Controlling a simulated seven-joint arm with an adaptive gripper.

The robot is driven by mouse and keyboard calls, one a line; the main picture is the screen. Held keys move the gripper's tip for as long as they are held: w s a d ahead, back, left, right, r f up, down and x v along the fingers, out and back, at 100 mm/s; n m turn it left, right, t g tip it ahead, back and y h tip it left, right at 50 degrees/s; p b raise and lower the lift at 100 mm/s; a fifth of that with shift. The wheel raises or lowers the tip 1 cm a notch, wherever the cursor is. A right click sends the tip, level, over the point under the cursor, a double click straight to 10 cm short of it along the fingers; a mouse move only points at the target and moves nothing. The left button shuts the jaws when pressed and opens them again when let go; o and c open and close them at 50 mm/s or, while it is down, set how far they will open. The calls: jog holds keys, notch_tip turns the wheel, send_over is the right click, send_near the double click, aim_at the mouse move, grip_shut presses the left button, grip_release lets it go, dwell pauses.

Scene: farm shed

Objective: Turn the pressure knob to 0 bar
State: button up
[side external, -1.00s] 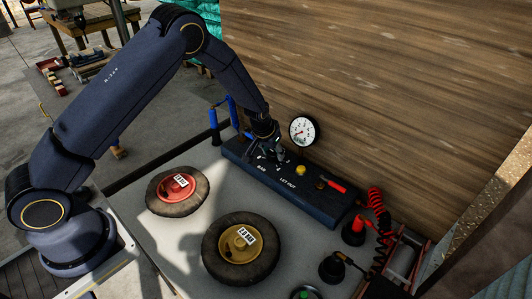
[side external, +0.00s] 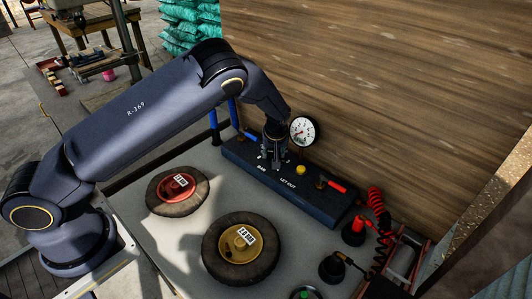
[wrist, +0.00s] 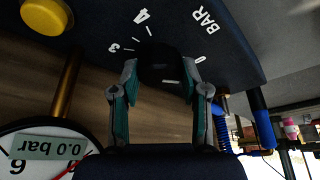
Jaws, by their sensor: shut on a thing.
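The dark pressure knob (wrist: 158,62) sits on the black panel between my two fingers in the wrist view. White tick marks and the figures 4, 3 and 0 ring it, with BAR beside them. A short white mark shows on the knob's shaded side; which figure it faces I cannot tell. My gripper (wrist: 161,88) is shut on the knob, one finger on each side. In the side view my gripper (side external: 272,163) points down at the panel and mostly hides the knob. The round gauge (side external: 302,131) stands behind; its label in the wrist view (wrist: 35,147) reads 0.0 bar upside down.
Two wheels, red-hubbed (side external: 178,186) and yellow-hubbed (side external: 238,242), lie on the table in front. A wooden wall (side external: 400,90) rises behind.

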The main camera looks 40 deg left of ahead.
dwell(0.4)
jog(key=o, duration=1.1)
jog(key=shift+o, duration=0.2)
jog(key=v, duration=1.2)
